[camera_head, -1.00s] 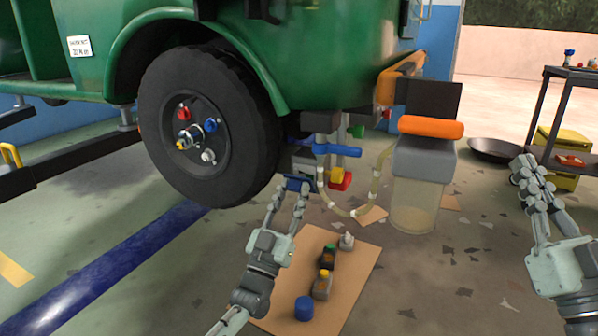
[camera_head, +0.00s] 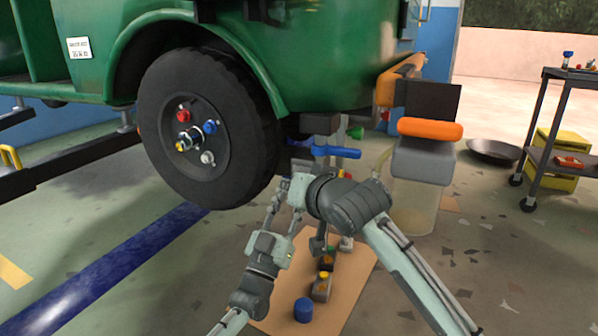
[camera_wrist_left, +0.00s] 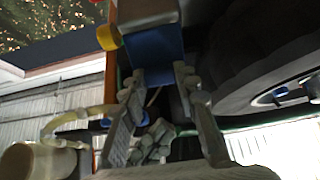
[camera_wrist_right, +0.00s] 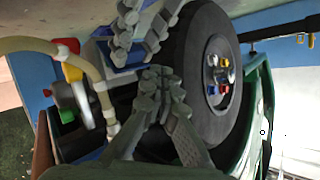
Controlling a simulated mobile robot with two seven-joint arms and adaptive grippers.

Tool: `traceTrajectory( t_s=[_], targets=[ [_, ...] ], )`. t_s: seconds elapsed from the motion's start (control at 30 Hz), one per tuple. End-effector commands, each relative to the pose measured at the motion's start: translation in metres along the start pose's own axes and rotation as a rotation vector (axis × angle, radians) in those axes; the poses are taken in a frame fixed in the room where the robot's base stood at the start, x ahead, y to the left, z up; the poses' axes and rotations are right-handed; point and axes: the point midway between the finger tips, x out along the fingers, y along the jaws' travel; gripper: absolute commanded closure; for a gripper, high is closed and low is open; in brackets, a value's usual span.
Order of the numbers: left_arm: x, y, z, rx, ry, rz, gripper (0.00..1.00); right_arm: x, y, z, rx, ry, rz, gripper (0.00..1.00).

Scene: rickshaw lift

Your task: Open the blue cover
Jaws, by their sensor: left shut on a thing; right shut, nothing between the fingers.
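The blue cover (camera_wrist_left: 158,50) shows in the left wrist view between the fingers of my left gripper (camera_wrist_left: 160,82), under a grey box. My left gripper is shut on it; in the head view its fingers are partly hidden behind my right arm. My right gripper (camera_wrist_right: 163,78) is shut and empty in the right wrist view, close to the fingers of my left gripper. In the head view my right gripper (camera_head: 283,187) is beside the wheel, above the left gripper. The cover is hidden there.
The black wheel (camera_head: 208,128) of the green vehicle (camera_head: 320,50) is close on the left. Blue handles (camera_head: 338,152), a hose and a clear container (camera_head: 412,207) are close on the right. A tan mat (camera_head: 345,290) with a blue cap (camera_head: 303,310) and small bottles lies below.

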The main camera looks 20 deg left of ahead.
Motion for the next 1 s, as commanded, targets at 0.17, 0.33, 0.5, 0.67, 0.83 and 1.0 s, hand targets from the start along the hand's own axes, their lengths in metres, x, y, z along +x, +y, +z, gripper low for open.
traceTrajectory(
  t_s=[0.17, 0.33, 0.5, 0.67, 0.83, 1.0],
  targets=[
    [0.001, 0.001, -0.001, 0.000, 0.002, 0.001, 1.00, 0.018, -0.043, -0.005, 0.039, -0.140, 0.163, 1.00],
    [0.001, 0.001, -0.001, 0.000, 0.002, 0.001, 1.00, 0.010, -0.044, -0.014, -0.009, -0.165, 0.473, 1.00],
    [0.001, 0.001, -0.001, 0.000, 0.002, 0.001, 1.00, -0.009, -0.040, -0.032, -0.024, -0.103, 0.694, 1.00],
    [0.001, 0.001, -0.001, 0.000, 0.002, 0.001, 1.00, -0.017, -0.036, -0.040, -0.024, -0.066, 0.777, 1.00],
    [0.001, 0.001, -0.001, 0.000, 0.002, 0.001, 1.00, -0.003, -0.019, -0.040, -0.023, -0.063, 0.788, 1.00],
    [0.001, 0.001, -0.001, 0.000, 0.002, 0.001, 1.00, 0.019, 0.003, -0.038, -0.024, -0.063, 0.786, 1.00]
  ],
)
